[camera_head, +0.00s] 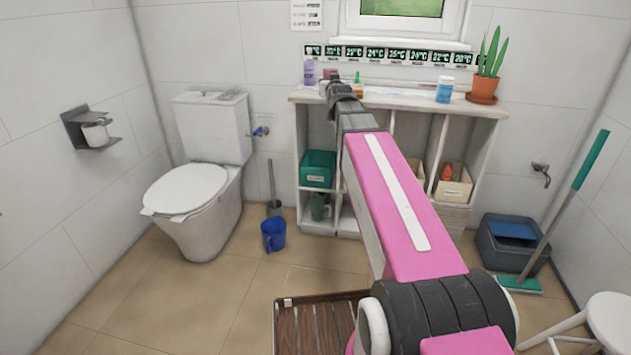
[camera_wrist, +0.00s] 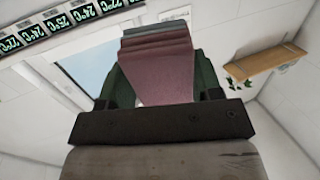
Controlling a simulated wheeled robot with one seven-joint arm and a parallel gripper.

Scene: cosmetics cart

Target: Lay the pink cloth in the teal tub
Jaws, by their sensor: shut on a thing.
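The pink cloth (camera_wrist: 158,75) is a folded, layered dusky-pink stack between the two dark green fingers of my gripper (camera_wrist: 160,85) in the wrist view. My gripper is shut on it. In the head view my gripper (camera_head: 333,82) is at the far end of my arm, at the left part of the cart's top, with a small bit of the cloth (camera_head: 330,73) showing past it. The teal tub (camera_head: 318,169) sits in the cart's left compartment, below and left of my gripper. Its inside is mostly too dark to make out.
The white cart (camera_head: 490,110) carries a purple bottle (camera_head: 309,71), an orange bottle (camera_head: 357,86), a blue-and-white jar (camera_head: 444,89) and a potted plant (camera_head: 487,75). My arm hides the cart's middle.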

